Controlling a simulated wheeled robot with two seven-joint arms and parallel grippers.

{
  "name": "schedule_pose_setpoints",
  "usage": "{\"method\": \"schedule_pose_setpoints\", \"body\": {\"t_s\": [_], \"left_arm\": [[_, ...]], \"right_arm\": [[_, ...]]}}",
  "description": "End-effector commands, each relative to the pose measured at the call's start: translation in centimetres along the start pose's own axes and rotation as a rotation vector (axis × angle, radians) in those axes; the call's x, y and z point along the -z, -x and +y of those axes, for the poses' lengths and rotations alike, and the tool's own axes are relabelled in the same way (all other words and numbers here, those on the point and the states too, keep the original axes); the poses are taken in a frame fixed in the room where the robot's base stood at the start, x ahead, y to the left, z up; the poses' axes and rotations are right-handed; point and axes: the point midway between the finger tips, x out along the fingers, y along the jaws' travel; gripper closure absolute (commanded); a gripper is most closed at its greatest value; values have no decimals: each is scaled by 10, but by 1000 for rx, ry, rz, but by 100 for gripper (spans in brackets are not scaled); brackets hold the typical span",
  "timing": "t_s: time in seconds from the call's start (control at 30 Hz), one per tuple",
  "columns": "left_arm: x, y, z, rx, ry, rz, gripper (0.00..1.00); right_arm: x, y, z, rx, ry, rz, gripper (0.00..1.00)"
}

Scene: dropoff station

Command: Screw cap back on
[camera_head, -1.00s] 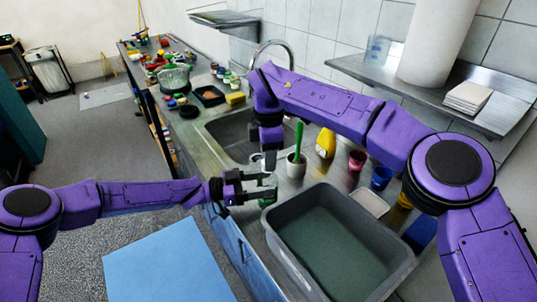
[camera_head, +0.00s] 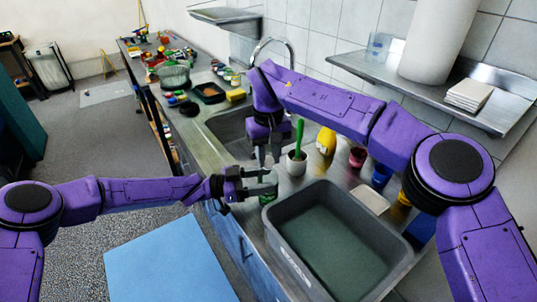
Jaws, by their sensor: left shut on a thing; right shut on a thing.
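My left gripper (camera_head: 266,186) reaches in from the left and is shut on a small container, taken to be the bottle, near the front edge of the counter, beside the grey tub. Only a bit of green (camera_head: 265,199) shows under its fingers; the rest is hidden. My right gripper (camera_head: 268,163) points down from above, just over the left one. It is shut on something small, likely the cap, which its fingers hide. I cannot tell whether cap and bottle touch.
The grey tub (camera_head: 400,255) stands right of the grippers. A white pot with a green-handled brush (camera_head: 297,162), a yellow bottle (camera_head: 326,142) and pink and blue cups stand behind. The sink (camera_head: 228,128) lies behind left. A blue panel (camera_head: 165,265) is in front.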

Motion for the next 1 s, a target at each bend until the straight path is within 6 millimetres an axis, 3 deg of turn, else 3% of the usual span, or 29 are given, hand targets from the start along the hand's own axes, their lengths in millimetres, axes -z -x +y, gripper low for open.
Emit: {"method": "schedule_pose_setpoints", "body": {"t_s": [0.1, 0.13, 0.2, 0.5, 0.8, 1.0], "left_arm": [[0, 0, 0, 0, 1, -1, 100], [0, 0, 0, 0, 1, -1, 100], [0, 0, 0, 0, 1, -1, 100], [0, 0, 0, 0, 1, -1, 100], [-1, 0, 0, 0, 1, -1, 100], [0, 0, 0, 0, 1, -1, 100]], "right_arm": [[0, 0, 0, 1, 1, 0, 100], [0, 0, 0, 1, 2, 0, 66], [0, 0, 0, 1, 2, 0, 43], [0, 2, 0, 0, 3, 1, 43], [0, 40, 0, -1, 2, 2, 43], [0, 45, 0, 1, 3, -1, 43]]}}
